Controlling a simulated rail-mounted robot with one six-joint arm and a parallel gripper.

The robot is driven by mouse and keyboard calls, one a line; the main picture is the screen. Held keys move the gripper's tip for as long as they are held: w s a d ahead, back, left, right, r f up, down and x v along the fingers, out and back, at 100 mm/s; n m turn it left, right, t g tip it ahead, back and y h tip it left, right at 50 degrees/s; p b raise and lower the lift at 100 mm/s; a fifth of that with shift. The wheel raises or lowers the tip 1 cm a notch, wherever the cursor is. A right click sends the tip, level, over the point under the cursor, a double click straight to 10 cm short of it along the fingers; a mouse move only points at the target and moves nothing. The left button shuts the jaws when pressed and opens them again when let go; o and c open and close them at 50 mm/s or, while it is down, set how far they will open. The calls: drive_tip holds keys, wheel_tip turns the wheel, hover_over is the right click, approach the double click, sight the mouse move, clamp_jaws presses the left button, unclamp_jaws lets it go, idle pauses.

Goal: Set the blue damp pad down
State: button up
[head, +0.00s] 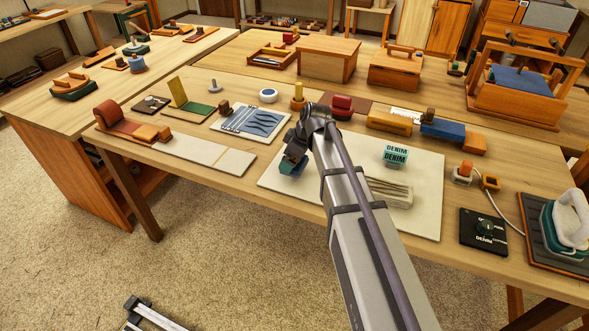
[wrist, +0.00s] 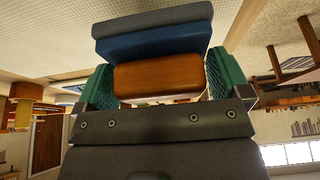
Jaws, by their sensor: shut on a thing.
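In the wrist view the blue damp pad (wrist: 150,42) has a wooden handle block, a blue body and a grey face on its far side. My gripper (wrist: 158,85) is shut on the wooden handle, with one green finger on each side. In the head view my gripper (head: 293,165) is low over the left part of a cream mat (head: 330,200) on the front table. The pad is mostly hidden there by the gripper, and I cannot tell whether it touches the mat.
To the right on the mat are a teal DENIM block (head: 396,156) and a clear tray of sticks (head: 388,192). A patterned card (head: 250,122) lies behind to the left. The mat's front area is clear.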

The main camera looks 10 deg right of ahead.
wheel_tip(320, 180, down, 3)
drive_tip(key=shift+r+b, duration=0.1)
drive_tip(key=shift+b, duration=0.5)
drive_tip(key=shift+r, duration=0.3)
drive_tip(key=shift+f, duration=0.2)
drive_tip(key=o, duration=0.5)
drive_tip(key=shift+c, duration=0.2)
drive_tip(key=shift+r, duration=0.1)
